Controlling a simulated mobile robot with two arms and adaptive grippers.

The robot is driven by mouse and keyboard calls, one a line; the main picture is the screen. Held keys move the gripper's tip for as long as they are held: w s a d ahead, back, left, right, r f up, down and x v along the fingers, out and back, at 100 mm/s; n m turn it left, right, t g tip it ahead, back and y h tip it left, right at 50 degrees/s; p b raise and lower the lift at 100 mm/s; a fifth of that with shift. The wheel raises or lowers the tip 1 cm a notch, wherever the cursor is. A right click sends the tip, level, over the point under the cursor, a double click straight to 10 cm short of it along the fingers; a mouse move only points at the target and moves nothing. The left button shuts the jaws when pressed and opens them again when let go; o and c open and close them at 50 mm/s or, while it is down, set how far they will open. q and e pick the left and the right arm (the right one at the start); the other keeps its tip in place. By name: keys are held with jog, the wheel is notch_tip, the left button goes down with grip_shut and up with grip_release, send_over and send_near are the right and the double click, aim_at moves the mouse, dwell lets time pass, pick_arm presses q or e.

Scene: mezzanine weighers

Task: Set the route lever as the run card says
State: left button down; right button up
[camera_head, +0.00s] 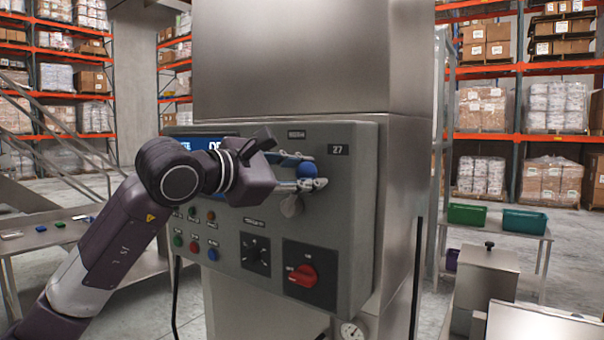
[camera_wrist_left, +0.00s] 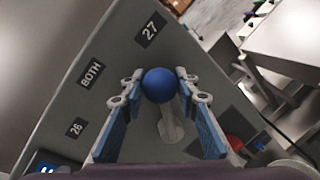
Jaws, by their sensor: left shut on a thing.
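The route lever has a blue ball knob (camera_head: 307,171) and a pale stem, on the upper right of the grey control panel (camera_head: 350,205). My left gripper (camera_head: 310,172) is shut on the knob; in the left wrist view the knob (camera_wrist_left: 158,85) sits between the two blue-padded fingers. Its stem (camera_wrist_left: 170,122) runs back to the panel. In that view the lever leans toward the "27" label (camera_wrist_left: 150,30), away from "BOTH" (camera_wrist_left: 91,73) and "26" (camera_wrist_left: 77,128). I cannot make out a run card. My right gripper is out of view.
The panel also carries a red rotary switch (camera_head: 303,275), a black dial (camera_head: 255,254) and several small buttons. A blue display (camera_head: 205,143) is partly hidden behind my left arm. Green bins (camera_head: 525,221) stand on a side table at right; a bench (camera_head: 50,232) stands at left.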

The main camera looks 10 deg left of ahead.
pick_arm(q)
jog(key=shift+d+f, duration=0.1)
jog(key=shift+f, duration=0.05)
dwell(0.3)
jog(key=c, duration=1.5)
grip_release()
jog(key=shift+s, duration=0.1)
jog(key=shift+o, duration=0.2)
jog(key=v, duration=1.2)
